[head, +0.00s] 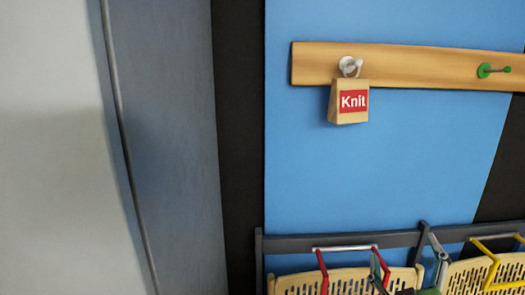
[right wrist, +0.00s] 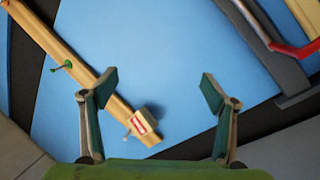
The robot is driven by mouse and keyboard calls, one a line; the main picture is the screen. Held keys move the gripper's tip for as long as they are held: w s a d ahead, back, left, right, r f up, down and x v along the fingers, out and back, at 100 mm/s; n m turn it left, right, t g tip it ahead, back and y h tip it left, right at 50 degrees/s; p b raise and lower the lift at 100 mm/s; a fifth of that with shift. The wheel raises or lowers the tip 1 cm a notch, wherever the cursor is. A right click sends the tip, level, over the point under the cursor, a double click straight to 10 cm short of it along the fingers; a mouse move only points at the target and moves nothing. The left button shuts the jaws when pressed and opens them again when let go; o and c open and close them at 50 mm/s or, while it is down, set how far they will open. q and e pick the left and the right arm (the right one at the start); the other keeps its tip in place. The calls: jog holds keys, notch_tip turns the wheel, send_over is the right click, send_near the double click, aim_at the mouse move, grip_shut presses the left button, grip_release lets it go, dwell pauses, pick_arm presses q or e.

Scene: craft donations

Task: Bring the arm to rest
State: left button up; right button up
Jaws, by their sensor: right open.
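My right gripper (right wrist: 158,90) is open in the right wrist view, with its two green-padded fingers wide apart and nothing between the tips. In the head view my right gripper (head: 407,262) shows only in part at the bottom edge, in front of the baskets. My left gripper is in neither view.
A wooden rail (head: 430,66) on the blue wall panel (head: 400,165) carries a "Knit" tag (head: 350,105) on a light hook and a green peg (head: 484,70). Below, a slatted basket with a red handle (head: 322,272) and one with a yellow handle (head: 491,272) stand by a dark rail (head: 300,240).

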jog(key=s+f+m+g, duration=0.1)
jog(key=s+f+g, duration=0.15)
jog(key=f, duration=0.45)
jog(key=s+f+m+g, duration=0.1)
jog(key=s+f+g, duration=0.15)
jog(key=f, duration=0.35)
jog(key=s+a+f+g+y, duration=0.3)
jog(key=s+a+f+g, duration=0.15)
jog(key=s+f, duration=0.5)
jog(key=s+a+f+g+y, duration=0.2)
jog(key=s+a+f+g, duration=0.25)
jog(key=s+f, duration=0.55)
jog(key=s+f+g+b, duration=0.25)
jog(key=f+b, duration=0.45)
jog(key=f, duration=2.5)
jog(key=s+d+f+b, duration=0.1)
jog(key=s+f+b, duration=0.2)
jog(key=s+f, duration=0.6)
jog(key=s+d+f+g+b, duration=0.1)
jog(key=s+d+f+b, duration=0.1)
jog(key=s+f, duration=0.7)
notch_tip(320, 180, down, 5)
jog(key=shift+d+r+b, duration=0.1)
jog(key=shift+d+b, duration=0.15)
jog(key=shift+b, duration=0.15)
